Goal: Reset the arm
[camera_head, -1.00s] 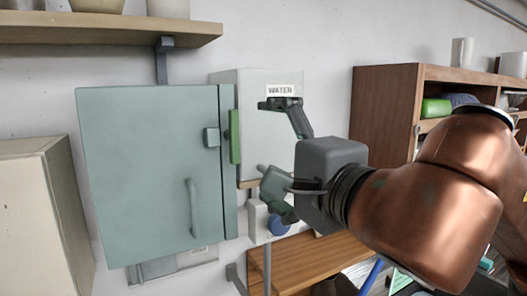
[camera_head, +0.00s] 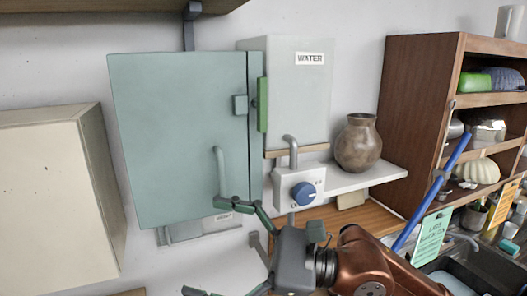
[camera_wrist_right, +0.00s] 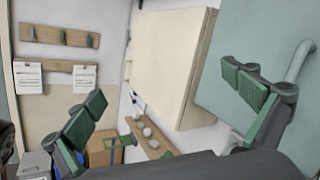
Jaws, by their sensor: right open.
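My right gripper (camera_head: 218,248) is at the lower middle of the head view, its fingers spread wide and empty. One fingertip is just below the handle (camera_head: 221,172) of the teal cabinet door (camera_head: 165,130); I cannot tell whether they touch. The right wrist view shows both green-padded fingers (camera_wrist_right: 165,102) apart with nothing between them. The teal cabinet door (camera_wrist_right: 285,60) and part of its bar handle also show there at the right. My left gripper is not in view.
A white WATER box (camera_head: 312,100) hangs beside the door, above a blue knob (camera_head: 303,193). A brown vase (camera_head: 358,143) stands on a shelf (camera_head: 372,177). A wooden shelf unit (camera_head: 415,120) and a sink (camera_head: 485,265) are at right. A cream cabinet (camera_head: 55,195) is at left.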

